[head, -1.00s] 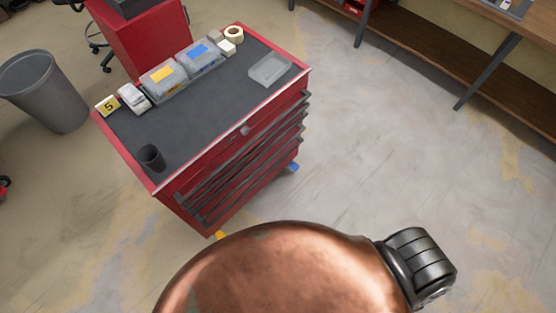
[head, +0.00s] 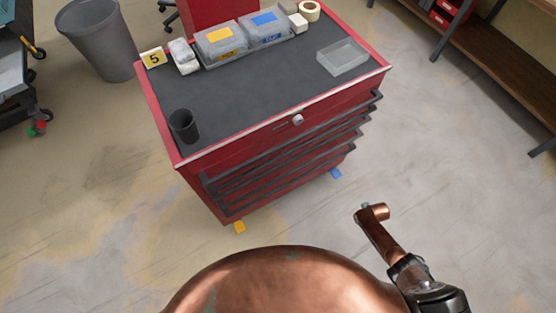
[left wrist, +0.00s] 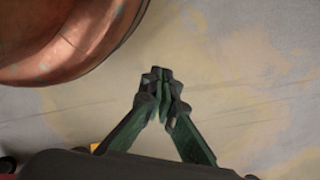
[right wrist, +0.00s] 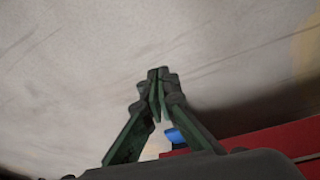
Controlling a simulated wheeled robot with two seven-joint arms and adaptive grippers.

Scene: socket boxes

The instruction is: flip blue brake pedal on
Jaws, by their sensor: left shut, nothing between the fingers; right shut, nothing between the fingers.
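The blue brake pedal (head: 335,173) is a small tab low at the right front corner of the red tool cabinet (head: 290,125), close to the floor. It also shows in the right wrist view (right wrist: 176,136), partly hidden behind my right gripper's finger. Whether it is up or down is too small to tell. My right gripper (right wrist: 157,75) is shut and empty, with floor beyond its tips; I see no contact with the pedal. My left gripper (left wrist: 160,75) is shut and empty over bare floor. Neither gripper shows in the head view.
A yellow pedal (head: 240,227) is at the cabinet's left front corner. On top are a black cup (head: 184,126), lidded boxes (head: 222,42) and a clear tray (head: 343,57). A grey bin (head: 100,38) stands at the left. The floor right of the cabinet is clear.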

